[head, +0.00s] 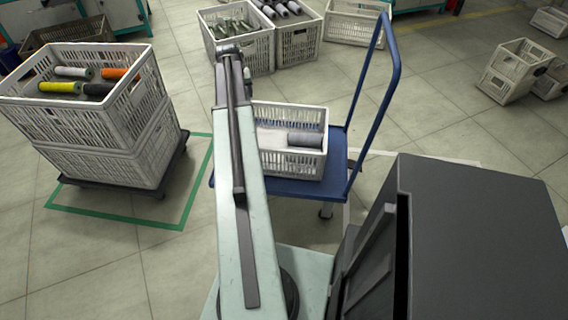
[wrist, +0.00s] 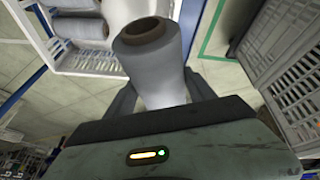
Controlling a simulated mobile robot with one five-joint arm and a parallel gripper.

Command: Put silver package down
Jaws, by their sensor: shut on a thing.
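The silver package (wrist: 155,65), a grey yarn cone with a brown core, is in the wrist view, tilted, with its open core end facing up the picture. My gripper (wrist: 162,92) is shut on it, one finger on each side. In the head view the gripper and the held package are mostly hidden behind my arm. A white crate (head: 294,166) stands on a blue trolley beside my arm, with a grey package (head: 305,139) lying in it. In the wrist view the crate's rim (wrist: 103,66) is at upper left, just beside the held package, with grey packages inside.
The blue trolley (head: 335,185) has a tall handle (head: 388,95) on its right. Stacked white crates (head: 100,165) with several coloured packages stand at left, inside a green floor outline. More crates (head: 265,50) stand at the back. A dark box-like body fills the lower right.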

